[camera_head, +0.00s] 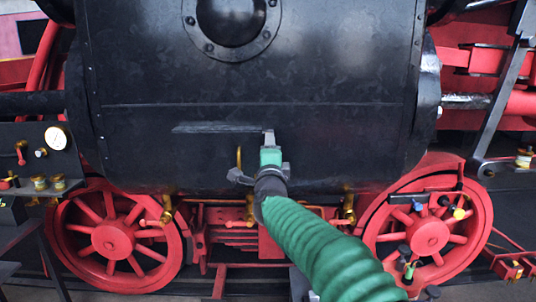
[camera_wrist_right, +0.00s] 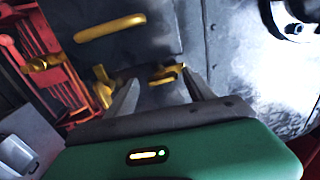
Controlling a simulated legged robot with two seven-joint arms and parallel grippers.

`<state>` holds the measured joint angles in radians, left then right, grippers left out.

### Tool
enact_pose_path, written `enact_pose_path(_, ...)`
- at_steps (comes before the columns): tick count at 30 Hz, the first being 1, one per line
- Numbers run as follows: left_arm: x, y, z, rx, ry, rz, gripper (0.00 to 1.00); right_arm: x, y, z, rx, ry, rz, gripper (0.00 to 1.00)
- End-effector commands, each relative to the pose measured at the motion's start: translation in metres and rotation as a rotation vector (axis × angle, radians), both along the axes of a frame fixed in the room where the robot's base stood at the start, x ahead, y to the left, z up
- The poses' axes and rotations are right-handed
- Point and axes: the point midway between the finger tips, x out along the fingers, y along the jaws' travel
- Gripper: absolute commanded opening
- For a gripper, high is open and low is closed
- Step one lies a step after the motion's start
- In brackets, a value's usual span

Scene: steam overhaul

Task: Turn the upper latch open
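My right gripper (camera_head: 268,134) reaches up to the lower middle of the black boiler-like casing (camera_head: 330,130), at the end of a green sleeved arm. In the right wrist view its two grey fingers (camera_wrist_right: 160,80) are spread apart. A small dark and yellow latch-like fitting (camera_wrist_right: 165,76) lies in the gap between them; I cannot tell whether they touch it. A yellow handle (camera_wrist_right: 110,27) sits beside it on the casing and also shows left of the gripper in the head view (camera_head: 238,158). I cannot tell which fitting is the upper latch. My left gripper is out of view.
A round bolted flange (camera_head: 230,48) is on the casing above the gripper. Red spoked wheels stand below left (camera_head: 112,238) and right (camera_head: 430,236). Brass valves (camera_head: 166,210) and red framework hang under the casing. A gauge panel (camera_head: 56,138) is at the left.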

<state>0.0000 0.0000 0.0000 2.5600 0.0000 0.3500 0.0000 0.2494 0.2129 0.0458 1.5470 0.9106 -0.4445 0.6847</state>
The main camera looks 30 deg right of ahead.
Motion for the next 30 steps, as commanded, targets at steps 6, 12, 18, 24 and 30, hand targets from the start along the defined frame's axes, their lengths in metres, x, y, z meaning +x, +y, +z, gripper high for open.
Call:
enact_pose_path(6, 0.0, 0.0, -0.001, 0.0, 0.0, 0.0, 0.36, -0.002, 0.003, 0.001, -0.002, -0.002, 0.002, 0.62)
enact_pose_path(12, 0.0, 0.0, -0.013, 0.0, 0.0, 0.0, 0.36, -0.033, 0.021, -0.003, -0.001, -0.005, 0.003, 0.62)
enact_pose_path(18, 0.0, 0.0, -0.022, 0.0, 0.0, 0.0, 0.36, -0.084, 0.052, -0.009, -0.001, -0.004, 0.004, 0.62)
enact_pose_path(24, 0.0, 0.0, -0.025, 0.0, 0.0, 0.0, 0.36, -0.125, 0.077, -0.013, 0.0, -0.002, 0.002, 0.62)
enact_pose_path(30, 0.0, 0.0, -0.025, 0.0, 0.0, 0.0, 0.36, -0.142, 0.086, -0.016, 0.0, 0.001, 0.001, 0.62)
